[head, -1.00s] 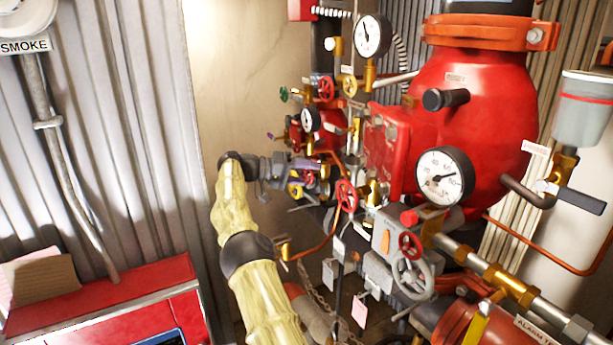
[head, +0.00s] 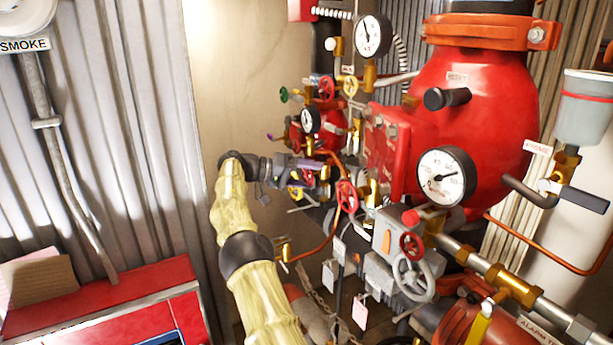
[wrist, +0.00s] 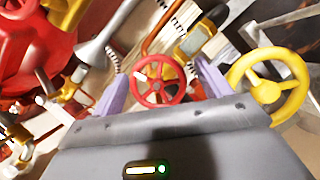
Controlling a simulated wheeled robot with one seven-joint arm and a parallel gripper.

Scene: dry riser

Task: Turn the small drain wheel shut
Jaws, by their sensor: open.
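A small red spoked wheel (wrist: 158,82) sits between the two purple fingers of my gripper (wrist: 160,88) in the wrist view. The fingers stand apart on its left and right, and I cannot tell whether either touches the rim. In the head view my gripper (head: 308,164) is at the end of my arm, among the valves left of the big red body. There the small red wheel is mostly hidden by the gripper and pipework. No label shows which wheel is the drain.
A yellow wheel (wrist: 268,84) is close to the right finger. A larger red wheel (head: 346,196), another red wheel (head: 411,245) and a grey wheel (head: 412,278) lie right of my gripper. Gauges, a copper pipe (head: 325,235) and hanging tags crowd the space.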

